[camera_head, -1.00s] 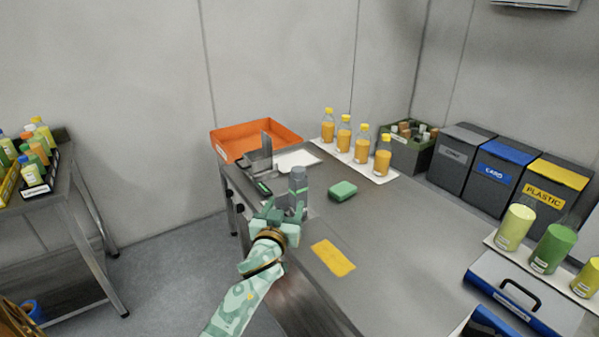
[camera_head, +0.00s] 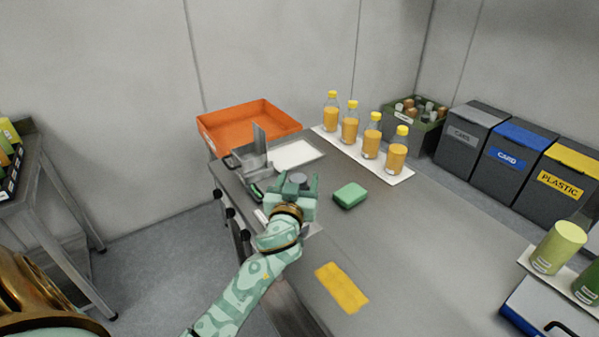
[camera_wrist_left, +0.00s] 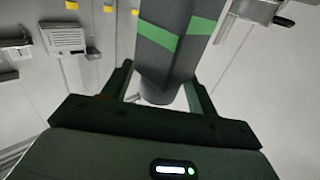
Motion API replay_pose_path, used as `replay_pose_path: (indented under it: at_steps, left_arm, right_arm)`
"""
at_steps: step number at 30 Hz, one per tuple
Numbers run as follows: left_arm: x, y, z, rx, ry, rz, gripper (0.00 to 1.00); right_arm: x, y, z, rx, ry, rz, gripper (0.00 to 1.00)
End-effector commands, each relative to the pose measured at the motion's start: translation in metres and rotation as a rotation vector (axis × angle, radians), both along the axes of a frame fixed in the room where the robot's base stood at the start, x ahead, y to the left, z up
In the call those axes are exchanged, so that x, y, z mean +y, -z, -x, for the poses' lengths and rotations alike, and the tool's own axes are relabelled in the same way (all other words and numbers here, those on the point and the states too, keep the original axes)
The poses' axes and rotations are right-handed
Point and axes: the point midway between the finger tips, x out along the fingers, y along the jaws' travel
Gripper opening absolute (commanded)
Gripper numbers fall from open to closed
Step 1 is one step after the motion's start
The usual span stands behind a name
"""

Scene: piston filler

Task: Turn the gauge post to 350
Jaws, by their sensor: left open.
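The gauge post is a grey upright post with a green band. In the left wrist view the post (camera_wrist_left: 168,62) stands between my two fingers, with grey showing beside them, so the jaws are around it and not closed. My left gripper (camera_head: 295,187) is open at the post, near the table's left edge. It also shows in the left wrist view (camera_wrist_left: 160,88). No scale or number on the post is legible. My right gripper is not in view.
A grey metal fixture (camera_head: 250,165) stands just behind the post. A green block (camera_head: 350,195) lies to its right, a yellow cloth (camera_head: 342,287) in front. An orange tray (camera_head: 250,125) and several orange bottles (camera_head: 371,142) stand farther back. The table between is clear.

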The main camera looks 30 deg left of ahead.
Motion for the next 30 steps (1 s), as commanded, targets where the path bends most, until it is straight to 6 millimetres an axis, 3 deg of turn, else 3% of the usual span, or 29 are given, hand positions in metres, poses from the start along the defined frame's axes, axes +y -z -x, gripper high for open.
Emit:
replay_pose_path:
  at_steps: [7,8,12,22,30]
  left_arm:
    - [0.000,0.000,0.000,0.000,0.000,0.000,0.59]
    - [0.000,0.000,0.000,0.000,0.000,0.000,0.53]
    - [0.000,0.000,0.000,0.000,0.000,0.000,0.14]
    - [0.000,-0.001,0.000,0.000,0.026,0.001,0.14]
    - [0.001,-0.005,0.001,0.000,0.167,0.000,0.14]
  right_arm:
    - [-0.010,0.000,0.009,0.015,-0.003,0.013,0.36]
    - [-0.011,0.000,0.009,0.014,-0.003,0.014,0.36]
    - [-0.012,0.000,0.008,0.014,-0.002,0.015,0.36]
    - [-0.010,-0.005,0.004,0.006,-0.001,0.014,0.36]
    - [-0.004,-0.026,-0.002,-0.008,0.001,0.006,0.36]
